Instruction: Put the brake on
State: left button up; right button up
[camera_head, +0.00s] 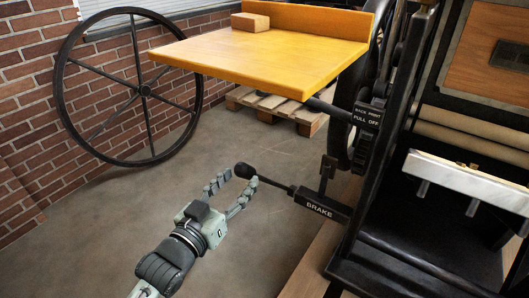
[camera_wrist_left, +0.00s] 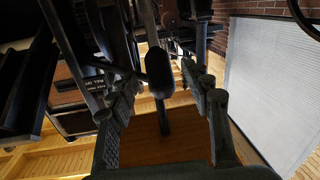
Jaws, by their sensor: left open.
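The brake (camera_head: 319,208) is a black lever on the press frame, lettered BRAKE, with a dark rounded knob (camera_head: 244,171) at its left end. My left gripper (camera_head: 238,181) is open, with its fingertips at the knob, one finger on each side in the head view. In the left wrist view the dark knob (camera_wrist_left: 158,72) shows between the spread fingers (camera_wrist_left: 166,92). I cannot tell whether either finger touches it. My right gripper is not in view.
Above the gripper is a yellow table (camera_head: 265,55) with a small wooden block (camera_head: 250,22). A second lever, lettered BACK PRINT and PULL OFF (camera_head: 367,116), sits above the brake. A large black wheel (camera_head: 145,90) leans at the brick wall. Floor left of the gripper is clear.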

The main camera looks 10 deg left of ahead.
pick_arm(q)
jog(key=x, duration=0.7)
jog(key=shift+w+d+r, duration=0.15)
jog(key=shift+w+r, duration=0.1)
jog(key=shift+w, duration=0.1)
grip_shut()
